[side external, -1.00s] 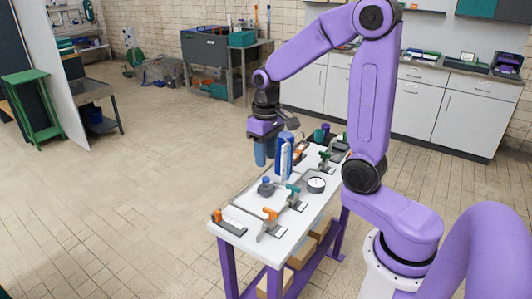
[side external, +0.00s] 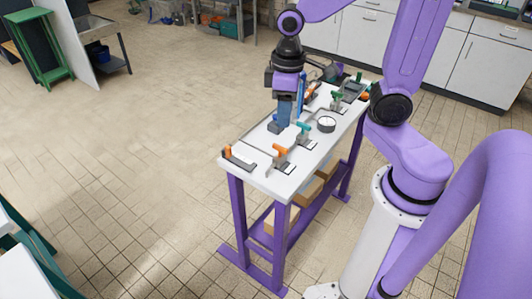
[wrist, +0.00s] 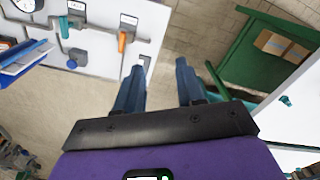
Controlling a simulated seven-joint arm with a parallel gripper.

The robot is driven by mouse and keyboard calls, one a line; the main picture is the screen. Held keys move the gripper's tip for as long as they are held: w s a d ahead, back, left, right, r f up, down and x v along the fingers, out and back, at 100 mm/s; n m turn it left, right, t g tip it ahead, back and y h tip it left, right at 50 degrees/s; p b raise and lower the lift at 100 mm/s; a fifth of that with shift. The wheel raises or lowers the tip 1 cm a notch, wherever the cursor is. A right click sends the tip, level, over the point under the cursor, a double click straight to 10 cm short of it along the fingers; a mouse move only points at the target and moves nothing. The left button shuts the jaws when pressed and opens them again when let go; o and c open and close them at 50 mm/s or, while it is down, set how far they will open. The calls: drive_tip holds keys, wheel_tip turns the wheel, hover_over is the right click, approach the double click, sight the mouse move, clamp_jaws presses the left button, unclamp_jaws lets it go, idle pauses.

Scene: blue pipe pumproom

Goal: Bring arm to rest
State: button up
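My gripper (side external: 285,118) hangs pointing down over the left side of the white-topped workbench (side external: 262,180) in the side view. In the wrist view, its two blue fingers (wrist: 159,72) are spread apart with nothing between them, and bare floor shows in the gap. My wrist partly hides the bench items behind it in the side view. My arm is bent, with the forearm reaching out over the bench.
An orange-handled valve (side external: 280,150), a teal-handled valve (side external: 303,128) and a round gauge (side external: 326,124) sit on the bench near my gripper. A blue upright item (wrist: 22,62) shows beside it. Open floor (side external: 120,180) lies to the left.

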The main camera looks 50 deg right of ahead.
drive_tip(key=s+a+n, duration=0.2)
drive_tip(key=s+n, duration=0.5)
drive_tip(key=s, duration=0.7)
drive_tip(key=shift+s+a, duration=0.2)
drive_tip(key=shift+a, duration=0.1)
